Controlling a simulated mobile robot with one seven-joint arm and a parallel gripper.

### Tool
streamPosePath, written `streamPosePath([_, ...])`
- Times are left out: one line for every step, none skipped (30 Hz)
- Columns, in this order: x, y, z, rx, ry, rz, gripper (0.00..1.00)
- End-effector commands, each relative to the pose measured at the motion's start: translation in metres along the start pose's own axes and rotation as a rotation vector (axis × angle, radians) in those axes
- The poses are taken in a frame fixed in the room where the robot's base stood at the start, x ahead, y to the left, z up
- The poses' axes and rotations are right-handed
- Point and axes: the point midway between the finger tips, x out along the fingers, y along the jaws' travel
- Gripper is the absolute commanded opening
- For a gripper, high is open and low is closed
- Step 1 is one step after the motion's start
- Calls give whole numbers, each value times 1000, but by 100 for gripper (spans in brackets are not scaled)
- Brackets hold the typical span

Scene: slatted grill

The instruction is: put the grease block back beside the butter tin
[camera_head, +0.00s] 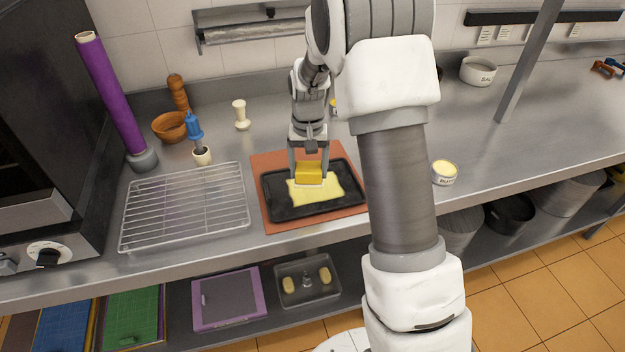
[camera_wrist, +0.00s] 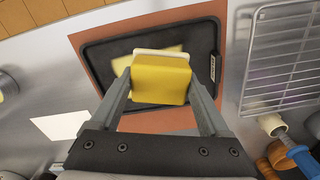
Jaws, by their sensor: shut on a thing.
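The yellow grease block (camera_head: 309,173) with a pale underside is between the fingers of my gripper (camera_head: 308,172), which is shut on it. In the wrist view the block (camera_wrist: 161,78) fills the space between the fingertips (camera_wrist: 160,92). I cannot tell whether the block touches the tray. The butter tin (camera_head: 445,172), a small white tub with a yellow top, stands on the counter to the right of my arm.
The tray lies on an orange-brown mat (camera_head: 263,163). A wire rack (camera_head: 185,207) lies to the left. A wooden bowl (camera_head: 169,127), a blue-handled brush (camera_head: 195,130) and a purple roll (camera_head: 108,90) stand behind it. The counter right of the butter tin is clear.

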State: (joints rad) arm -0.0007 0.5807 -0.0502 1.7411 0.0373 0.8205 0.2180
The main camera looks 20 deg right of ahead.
Motion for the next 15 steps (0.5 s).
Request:
streamPosePath([-2, 0, 0, 0, 0, 0, 35])
streamPosePath([-3, 0, 0, 0, 0, 0, 35])
streamPosePath([-5, 0, 0, 0, 1, 0, 35])
streamPosePath([-8, 0, 0, 0, 1, 0, 35])
streamPosePath([-10, 0, 0, 0, 1, 0, 35])
streamPosePath([-14, 0, 0, 0, 1, 0, 35])
streamPosePath([-18, 0, 0, 0, 1, 0, 35])
streamPosePath([-21, 0, 0, 0, 1, 0, 35])
streamPosePath([-25, 0, 0, 0, 1, 0, 35])
streamPosePath([-28, 0, 0, 0, 1, 0, 35])
streamPosePath([-31, 0, 0, 0, 1, 0, 35])
streamPosePath([-35, 0, 0, 0, 2, 0, 35])
streamPosePath([-38, 0, 0, 0, 1, 0, 35])
streamPosePath([-41, 0, 0, 0, 1, 0, 35])
streamPosePath([-45, 0, 0, 0, 1, 0, 35])
